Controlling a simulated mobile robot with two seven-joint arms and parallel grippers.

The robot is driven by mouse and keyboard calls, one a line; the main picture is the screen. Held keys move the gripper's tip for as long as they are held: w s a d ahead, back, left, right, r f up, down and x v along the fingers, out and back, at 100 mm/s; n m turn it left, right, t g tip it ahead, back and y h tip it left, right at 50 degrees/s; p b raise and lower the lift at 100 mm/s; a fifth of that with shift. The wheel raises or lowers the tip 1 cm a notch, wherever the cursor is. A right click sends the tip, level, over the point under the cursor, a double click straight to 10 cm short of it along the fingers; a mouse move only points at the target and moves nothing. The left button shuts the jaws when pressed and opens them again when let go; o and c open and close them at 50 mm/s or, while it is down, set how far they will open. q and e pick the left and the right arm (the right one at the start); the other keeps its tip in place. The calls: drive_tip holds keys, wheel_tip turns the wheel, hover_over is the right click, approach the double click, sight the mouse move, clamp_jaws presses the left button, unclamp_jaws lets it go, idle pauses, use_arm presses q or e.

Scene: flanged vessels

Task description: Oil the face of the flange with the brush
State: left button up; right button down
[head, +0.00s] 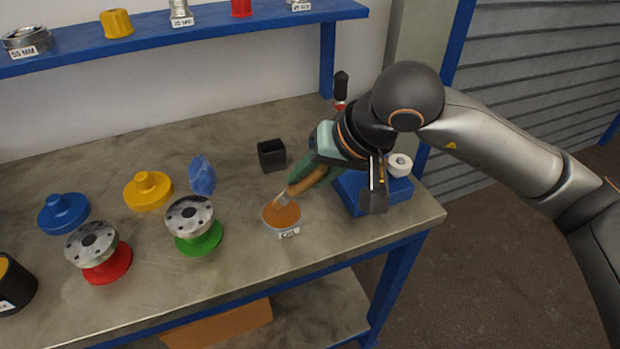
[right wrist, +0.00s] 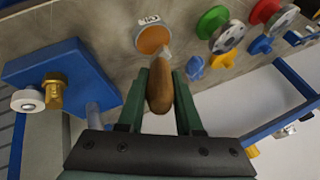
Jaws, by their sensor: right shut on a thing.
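My right gripper (head: 314,177) is shut on the brush (head: 300,186), gripping its brown wooden handle. The brush also shows in the right wrist view (right wrist: 160,88), between the fingers. Its bristle end is at the oil dish (head: 283,216), a round dish of orange-brown oil with a label. Whether the bristles touch the oil is hard to tell. A flanged vessel with a green base (head: 192,222) and a steel face stands left of the dish. Another with a red base (head: 97,251) stands farther left. My left gripper is not in view.
A blue block (head: 372,190) with a white roll and brass fitting stands at the bench's right. The bench front is mostly clear.

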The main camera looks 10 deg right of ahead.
drive_tip(key=shift+r+p, duration=0.85)
drive_tip(key=shift+r, duration=1.4)
